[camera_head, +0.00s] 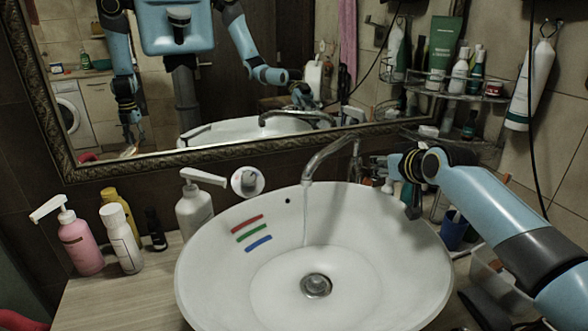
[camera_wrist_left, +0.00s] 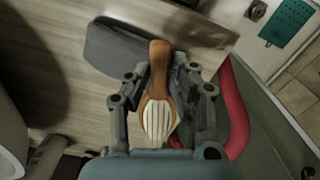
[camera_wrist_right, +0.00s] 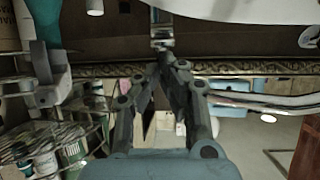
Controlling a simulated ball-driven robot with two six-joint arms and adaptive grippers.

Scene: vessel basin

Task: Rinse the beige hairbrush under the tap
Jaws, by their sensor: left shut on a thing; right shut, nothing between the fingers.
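The hairbrush (camera_wrist_left: 160,100) has an orange-brown handle and a pale bristle pad with several light strips. My left gripper (camera_wrist_left: 161,78) is shut on it and holds it above the wooden counter. The left gripper is not directly visible in the head view. The tap (camera_head: 330,158) is a curved metal spout behind the white basin (camera_head: 400,270), and a thin stream of water (camera_head: 305,230) falls from it. My right gripper (camera_head: 378,163) is just right of the tap. In the right wrist view its fingertips (camera_wrist_right: 160,62) are together and empty, close to a metal piece of the tap.
A pink pump bottle (camera_head: 78,240), a white bottle (camera_head: 121,240) and a white dispenser (camera_head: 195,208) stand left of the basin. A mirror (camera_head: 215,85) hangs behind it. A crowded shelf (camera_head: 455,90) and a blue cup (camera_head: 453,230) are at right.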

